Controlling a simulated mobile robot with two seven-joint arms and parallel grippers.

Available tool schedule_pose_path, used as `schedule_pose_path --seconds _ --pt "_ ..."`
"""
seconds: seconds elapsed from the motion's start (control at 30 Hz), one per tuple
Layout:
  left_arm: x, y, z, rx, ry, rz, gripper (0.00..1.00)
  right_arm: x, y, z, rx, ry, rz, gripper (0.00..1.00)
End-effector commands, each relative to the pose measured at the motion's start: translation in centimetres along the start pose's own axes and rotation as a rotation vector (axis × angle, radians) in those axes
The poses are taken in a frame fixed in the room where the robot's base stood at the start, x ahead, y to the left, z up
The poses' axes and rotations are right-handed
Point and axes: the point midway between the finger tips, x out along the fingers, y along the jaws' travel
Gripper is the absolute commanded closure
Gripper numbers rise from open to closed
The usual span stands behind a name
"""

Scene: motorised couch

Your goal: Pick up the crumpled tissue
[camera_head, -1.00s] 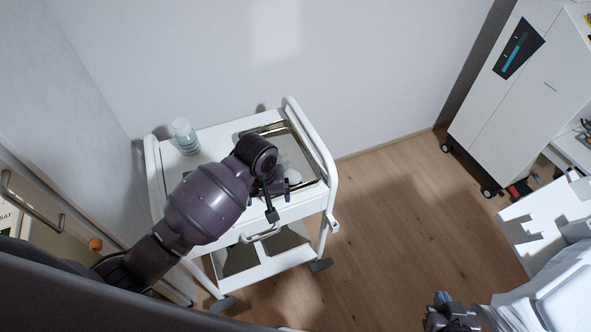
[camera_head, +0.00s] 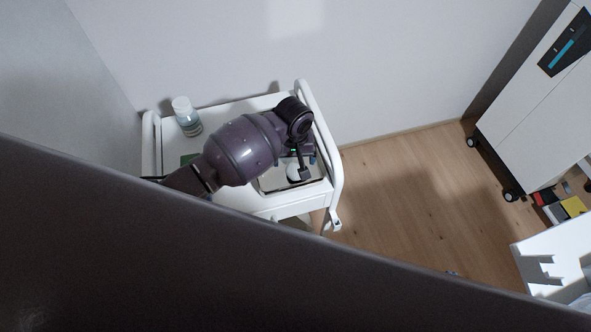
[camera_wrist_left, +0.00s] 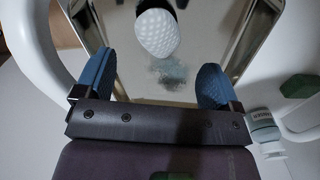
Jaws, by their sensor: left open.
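The crumpled tissue (camera_wrist_left: 157,33) is a white, rounded, dimpled lump on a shiny metal tray (camera_wrist_left: 207,30) in the left wrist view. In the head view it is a small white patch (camera_head: 293,173), partly hidden by my left gripper (camera_head: 304,157). In the left wrist view my left gripper (camera_wrist_left: 155,82) is open, its blue pads wide apart with nothing between them. The tissue lies ahead of the pads, roughly centred between them and not gripped. Only a tiny bluish bit of my right gripper (camera_head: 453,273) seems to show; the rest is hidden.
The tray lies on a white trolley (camera_head: 245,107) with raised rails (camera_head: 325,135), against the wall. A capped bottle (camera_head: 187,117) and a green item (camera_head: 188,159) stand left on it. A white cabinet (camera_head: 535,110) stands at right; wooden floor (camera_head: 400,195) between is clear.

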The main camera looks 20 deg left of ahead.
Motion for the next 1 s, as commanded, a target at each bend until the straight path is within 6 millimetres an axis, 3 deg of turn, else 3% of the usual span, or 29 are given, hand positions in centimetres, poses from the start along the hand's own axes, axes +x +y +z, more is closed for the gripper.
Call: schedule_pose_path --seconds 0.17,0.5,0.83,1.0 --pt "1.0 0.0 0.1 0.000 -0.001 -0.001 0.11 0.2 0.0 -0.7 -0.001 0.013 -0.002 1.00" --pt "5.0 0.2 0.6 0.001 -0.001 0.000 0.11 0.0 0.0 -1.1 -0.001 0.015 -0.002 1.00" --pt "5.5 0.2 0.6 0.000 0.000 0.001 0.11 0.0 0.0 -0.8 -0.001 0.010 -0.002 1.00" --pt "5.5 0.2 0.6 0.000 0.000 0.001 0.37 0.0 0.0 -0.7 -0.001 0.009 -0.001 1.00"
